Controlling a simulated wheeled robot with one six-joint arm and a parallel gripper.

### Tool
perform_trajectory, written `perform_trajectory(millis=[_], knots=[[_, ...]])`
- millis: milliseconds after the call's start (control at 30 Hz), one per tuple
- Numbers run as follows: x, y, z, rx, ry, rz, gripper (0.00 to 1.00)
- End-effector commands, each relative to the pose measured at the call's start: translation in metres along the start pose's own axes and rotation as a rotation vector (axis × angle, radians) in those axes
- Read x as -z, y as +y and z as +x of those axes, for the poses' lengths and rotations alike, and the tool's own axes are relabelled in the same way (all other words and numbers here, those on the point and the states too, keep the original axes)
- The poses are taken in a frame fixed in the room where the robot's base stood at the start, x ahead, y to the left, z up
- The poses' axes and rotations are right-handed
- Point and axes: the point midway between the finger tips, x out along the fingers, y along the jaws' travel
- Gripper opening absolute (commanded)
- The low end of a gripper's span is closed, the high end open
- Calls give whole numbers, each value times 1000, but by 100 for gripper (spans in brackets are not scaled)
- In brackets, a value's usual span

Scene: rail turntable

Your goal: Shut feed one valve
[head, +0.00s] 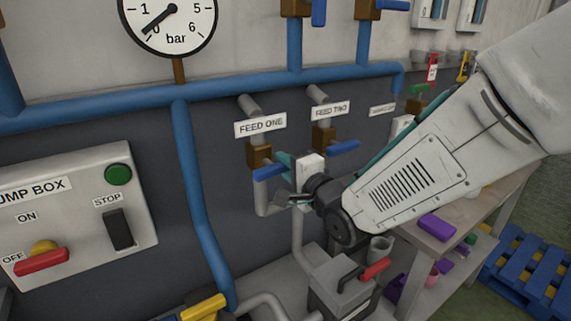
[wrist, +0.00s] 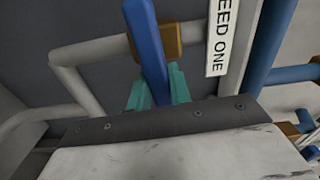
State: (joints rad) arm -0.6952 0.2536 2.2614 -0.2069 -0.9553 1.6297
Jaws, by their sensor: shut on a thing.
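The feed one valve has a brass body (head: 259,156) on a grey pipe under the FEED ONE label (head: 261,125). Its blue lever (head: 268,172) points out to the right, across the pipe. My gripper (head: 287,168) has teal fingers and is shut on this lever. In the wrist view the blue lever (wrist: 147,40) runs up from between the teal fingers (wrist: 158,90), with the brass body (wrist: 158,41) beside it. The lever's lower end is hidden by my gripper there.
The feed two valve's blue lever (head: 344,148) is close to the right of my gripper. A pump box (head: 75,215) is on the left. A grey box with a red handle (head: 345,285) stands below. A workbench (head: 455,225) is at the right.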

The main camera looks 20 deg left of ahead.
Motion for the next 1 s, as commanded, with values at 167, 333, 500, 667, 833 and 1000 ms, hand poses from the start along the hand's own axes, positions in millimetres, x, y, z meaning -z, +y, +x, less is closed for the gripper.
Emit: perform_trajectory(millis=[167,333,500,667,833,1000], knots=[[-1,3,-1,-4,-1,53,0],[-1,4,-1,-4,-1,75,0],[-1,4,-1,-5,-1,79,0],[-1,4,-1,-5,-1,79,0],[-1,4,-1,-4,-1,78,42],[0,3,-1,-3,-1,78,42]])
